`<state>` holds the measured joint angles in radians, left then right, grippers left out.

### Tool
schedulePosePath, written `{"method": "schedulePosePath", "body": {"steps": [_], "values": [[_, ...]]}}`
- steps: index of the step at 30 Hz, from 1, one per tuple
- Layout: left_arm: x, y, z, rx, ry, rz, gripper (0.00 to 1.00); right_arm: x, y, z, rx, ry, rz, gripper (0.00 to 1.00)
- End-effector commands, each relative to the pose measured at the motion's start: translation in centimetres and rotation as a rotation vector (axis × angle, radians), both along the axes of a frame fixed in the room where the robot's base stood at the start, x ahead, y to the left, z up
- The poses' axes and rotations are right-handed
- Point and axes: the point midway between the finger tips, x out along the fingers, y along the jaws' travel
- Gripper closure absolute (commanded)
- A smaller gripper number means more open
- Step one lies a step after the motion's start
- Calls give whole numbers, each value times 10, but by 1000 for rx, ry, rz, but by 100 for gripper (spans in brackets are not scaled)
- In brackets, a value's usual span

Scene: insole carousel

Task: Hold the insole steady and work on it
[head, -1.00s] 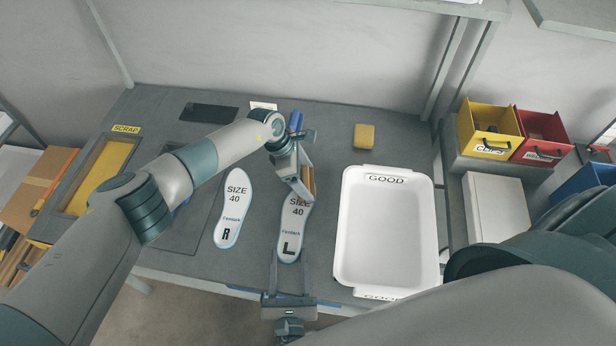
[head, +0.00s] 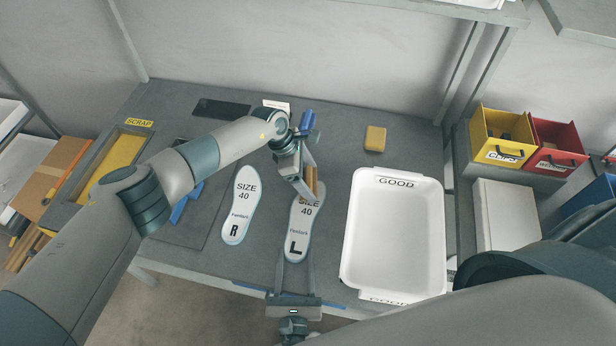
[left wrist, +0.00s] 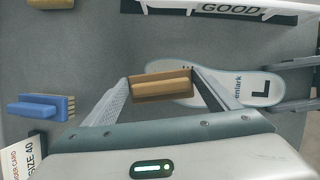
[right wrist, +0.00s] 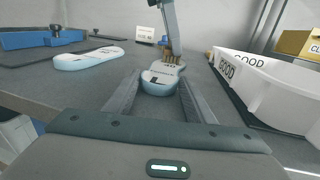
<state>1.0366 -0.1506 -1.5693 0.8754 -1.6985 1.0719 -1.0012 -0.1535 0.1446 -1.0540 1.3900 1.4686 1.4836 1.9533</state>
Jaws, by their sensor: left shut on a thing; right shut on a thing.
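The left insole (head: 302,232), pale with "SIZE 40" and "L", lies flat on the bench with its heel towards me. My right gripper (head: 295,258) has its fingers on both sides of the heel and is shut on it; this also shows in the right wrist view (right wrist: 160,80). My left gripper (head: 308,184) is shut on a brown wooden brush (left wrist: 162,86), held at the toe end of this insole. The brush and arm hide part of the toe. I cannot tell if the bristles touch it. The right insole (head: 240,205), marked "R", lies flat to the left, apart from both grippers.
A white GOOD tray (head: 437,230) stands empty to the right. A blue brush (left wrist: 40,107) lies beyond the insoles beside a card (head: 276,105). The yellow SCRAP area (head: 117,162) is at left. Yellow (head: 497,152) and red bins stand at right.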

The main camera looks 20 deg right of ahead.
Motion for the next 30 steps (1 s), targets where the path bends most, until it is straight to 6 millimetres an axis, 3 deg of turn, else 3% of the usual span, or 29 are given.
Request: {"method": "schedulePosePath", "body": {"steps": [13, 30], "values": [[-10, -21, -2, 0, 1, 0, 44, 0, 0, 0, 0, 0, 0, 76], [-8, -16, -4, 2, 1, -1, 44, 0, 1, 0, 0, -1, 2, 76]]}}
